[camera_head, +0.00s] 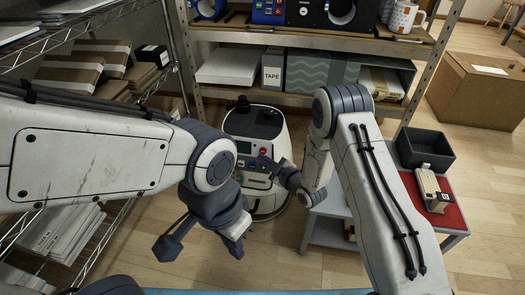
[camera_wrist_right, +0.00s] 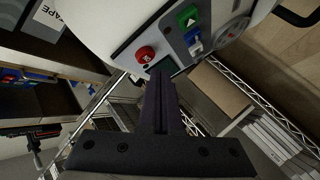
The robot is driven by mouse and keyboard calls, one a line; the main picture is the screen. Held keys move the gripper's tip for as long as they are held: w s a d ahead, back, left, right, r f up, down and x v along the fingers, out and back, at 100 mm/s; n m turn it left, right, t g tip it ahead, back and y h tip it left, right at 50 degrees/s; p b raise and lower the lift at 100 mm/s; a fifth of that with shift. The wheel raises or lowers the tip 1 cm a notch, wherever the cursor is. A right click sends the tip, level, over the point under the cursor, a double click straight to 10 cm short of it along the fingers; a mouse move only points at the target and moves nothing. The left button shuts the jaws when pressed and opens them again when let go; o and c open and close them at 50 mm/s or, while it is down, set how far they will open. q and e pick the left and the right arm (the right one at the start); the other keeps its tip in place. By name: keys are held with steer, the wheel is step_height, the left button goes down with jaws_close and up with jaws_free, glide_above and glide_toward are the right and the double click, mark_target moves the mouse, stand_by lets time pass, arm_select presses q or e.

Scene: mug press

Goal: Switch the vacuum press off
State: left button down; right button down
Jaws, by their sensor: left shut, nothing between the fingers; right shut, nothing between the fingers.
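The white rounded floor machine (camera_head: 268,126), which I take to be the vacuum press, has a dark top and a control panel on its front. In the right wrist view its panel (camera_wrist_right: 180,45) shows a red button (camera_wrist_right: 145,54), a green button (camera_wrist_right: 187,16), a blue control (camera_wrist_right: 194,41) and a round dial. My right gripper (camera_head: 266,162) is shut and empty in front of the panel. In the right wrist view its fingers (camera_wrist_right: 161,75) point at the panel's edge beside the red button; contact is unclear. My left gripper (camera_head: 238,248) is shut and empty, lower and in front of the machine.
A shelf behind holds a blue machine (camera_head: 270,12), mugs (camera_head: 403,16) and a tape box (camera_head: 272,70). A wire rack with cartons (camera_head: 68,72) stands left. A small table with a red mat (camera_head: 455,213) and dark bin (camera_head: 426,148) stands right.

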steer(key=shift+s, duration=0.1)
steer(key=s, duration=0.2)
steer(key=s+r+p, duration=0.1)
steer(key=s+a+p, duration=0.1)
steer(key=s, duration=0.1)
steer(key=shift+s+r, duration=0.2)
steer(key=shift+s, duration=0.1)
steer(key=shift+a, duration=0.1)
stand_by(0.4)
